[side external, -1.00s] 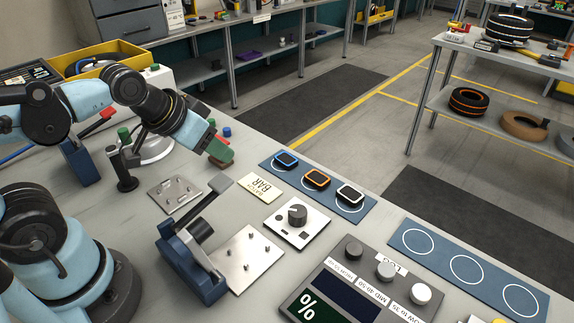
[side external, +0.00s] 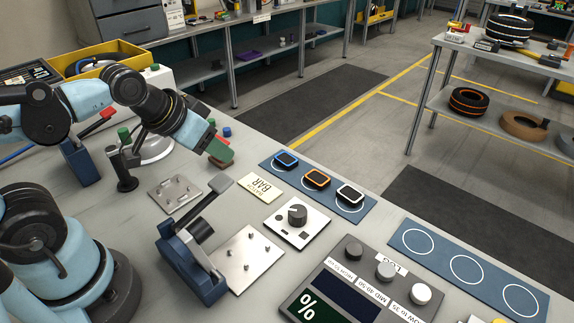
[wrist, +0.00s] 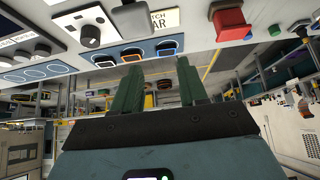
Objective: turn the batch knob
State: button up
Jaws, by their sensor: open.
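The batch knob (side external: 297,213) is a dark round knob on a white plate (side external: 283,230), beside a cream label reading BATCH BAR (side external: 261,187).
A blue mat (side external: 331,204) with several square-framed gauges lies behind the knob. A lever clamp (side external: 190,255) and a metal plate with pins (side external: 247,258) are on its left. A grey panel (side external: 398,265) with several buttons is at front right.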

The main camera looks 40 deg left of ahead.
dwell(0.4)
jog(key=o, duration=0.3)
jog(key=shift+o, duration=0.6)
jog(key=shift+w+d+r+m, duration=0.15)
jog(key=shift+w+d+m, duration=0.1)
jog(key=shift+m, duration=0.15)
jog(key=w+d+r+m+g, duration=0.2)
jog(key=w+d+m+g, duration=0.1)
jog(key=d+m, duration=0.3)
jog(key=m+g, duration=0.4)
jog(key=m, duration=0.8)
send_near(297, 210)
notch_tip(297, 210, down, 9)
jog(key=shift+w+r, duration=0.1)
jog(key=shift+r, duration=0.05)
jog(key=c, duration=1.1)
